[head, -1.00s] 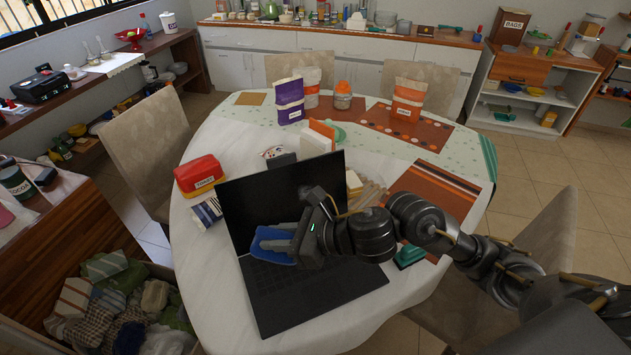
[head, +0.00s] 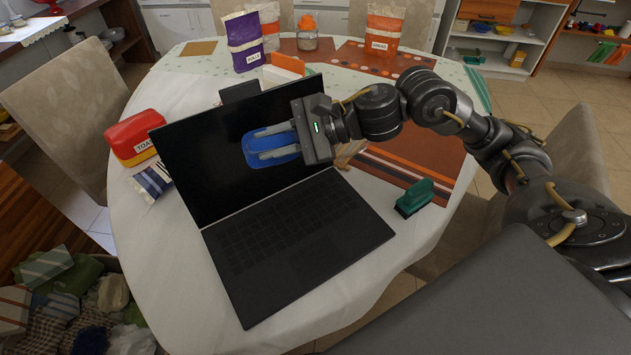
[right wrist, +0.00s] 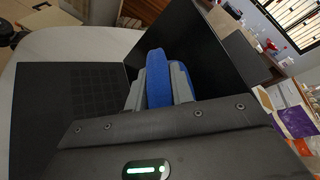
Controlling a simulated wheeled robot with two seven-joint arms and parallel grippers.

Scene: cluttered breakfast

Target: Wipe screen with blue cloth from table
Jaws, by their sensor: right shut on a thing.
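An open black laptop stands on the white-clothed table. Its dark screen (head: 205,178) faces me and its keyboard half (head: 300,240) lies flat. My right gripper (head: 270,146) is shut on the blue cloth (head: 255,148) and holds it in front of the screen, right of its middle. In the right wrist view the blue cloth (right wrist: 157,75) stands up between the fingers, close beside the screen (right wrist: 200,50). I cannot tell whether the cloth touches the screen. My left gripper is not in view.
A red and yellow package (head: 134,135) and a blue-striped packet (head: 152,182) lie left of the laptop. A green-handled brush (head: 415,197) lies to its right. Purple (head: 243,42) and orange (head: 383,30) bags and a jar (head: 307,34) stand at the back.

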